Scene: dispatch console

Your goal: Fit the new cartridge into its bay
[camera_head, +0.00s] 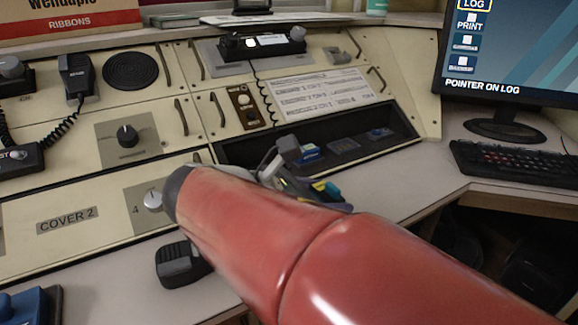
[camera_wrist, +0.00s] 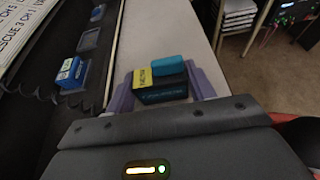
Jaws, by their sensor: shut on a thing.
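The cartridge is a dark block (camera_wrist: 162,90) with a yellow label and a teal grip, seen in the wrist view. My gripper (camera_wrist: 160,86) is shut on it, with a purple-grey finger on each side. In the head view the cartridge (camera_head: 328,189) shows only partly past my red arm, above the light desk ledge. A dark recess (camera_head: 400,140) in the console holds a row of bays. A middle bay (camera_head: 345,144) looks empty; it also shows in the wrist view (camera_wrist: 89,39). The cartridge is apart from the bays. Its underside is hidden.
A blue module (camera_head: 308,153) sits in the recess left of the middle bay, and a smaller blue one (camera_head: 379,132) to its right. A coiled cord (camera_head: 266,98) hangs by the recess. The desk ledge (camera_head: 400,180) is clear. A keyboard (camera_head: 520,172) lies right.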

